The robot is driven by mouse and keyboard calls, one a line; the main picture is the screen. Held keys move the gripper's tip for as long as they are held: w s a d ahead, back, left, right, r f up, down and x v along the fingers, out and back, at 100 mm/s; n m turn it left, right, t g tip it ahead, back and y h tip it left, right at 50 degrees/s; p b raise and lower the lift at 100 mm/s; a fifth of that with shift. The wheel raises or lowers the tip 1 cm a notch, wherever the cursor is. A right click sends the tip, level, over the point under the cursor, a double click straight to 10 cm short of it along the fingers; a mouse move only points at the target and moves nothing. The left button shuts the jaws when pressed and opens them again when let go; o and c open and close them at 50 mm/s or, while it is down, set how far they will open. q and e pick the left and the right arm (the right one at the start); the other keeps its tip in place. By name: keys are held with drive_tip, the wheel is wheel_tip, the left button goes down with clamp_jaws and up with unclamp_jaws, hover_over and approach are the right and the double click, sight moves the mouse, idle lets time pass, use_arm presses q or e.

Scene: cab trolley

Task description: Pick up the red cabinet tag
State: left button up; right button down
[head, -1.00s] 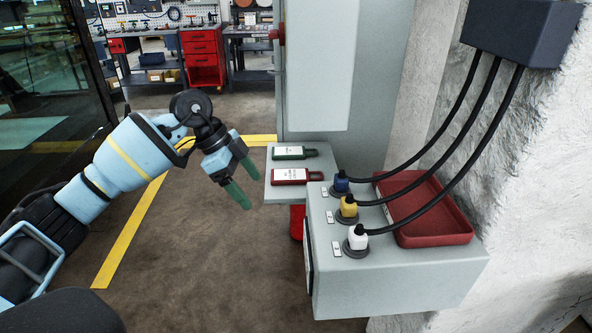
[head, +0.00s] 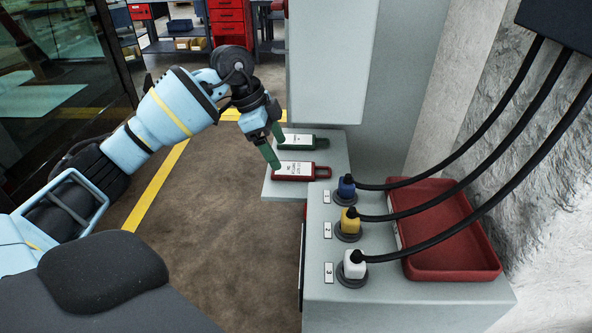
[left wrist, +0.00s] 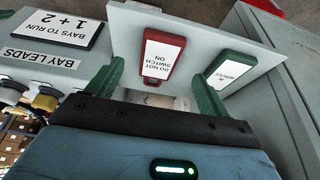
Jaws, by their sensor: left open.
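The red cabinet tag (head: 302,171) lies flat on a small grey shelf (head: 335,158), with a white label that reads "DO NOT SWITCH ON" in the left wrist view (left wrist: 165,55). A green tag (head: 301,141) lies beside it, farther back on the same shelf; it also shows in the left wrist view (left wrist: 229,69). My left gripper (head: 275,149) is open and empty at the left edge of the shelf, its green fingers close to the tags. In the left wrist view the red tag shows between the two fingers, ahead of them. My right gripper is not in view.
A grey box (head: 405,298) in front carries blue (head: 346,187), yellow (head: 350,221) and white (head: 354,264) plugs with black cables. A red tray (head: 455,268) sits on it. A tall grey cabinet (head: 332,60) stands behind the shelf. Open floor lies to the left.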

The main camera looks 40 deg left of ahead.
sight(290, 168)
use_arm(q)
drive_tip(key=shift+w+d+f, duration=0.1)
drive_tip(key=shift+d+f, duration=0.1)
drive_tip(key=shift+f, duration=0.1)
drive_tip(key=x, duration=0.4)
drive_tip(key=shift+w+d+f, duration=0.15)
drive_tip(key=shift+w+d, duration=0.15)
drive_tip(key=shift+d, duration=0.05)
drive_tip(key=c, duration=1.1)
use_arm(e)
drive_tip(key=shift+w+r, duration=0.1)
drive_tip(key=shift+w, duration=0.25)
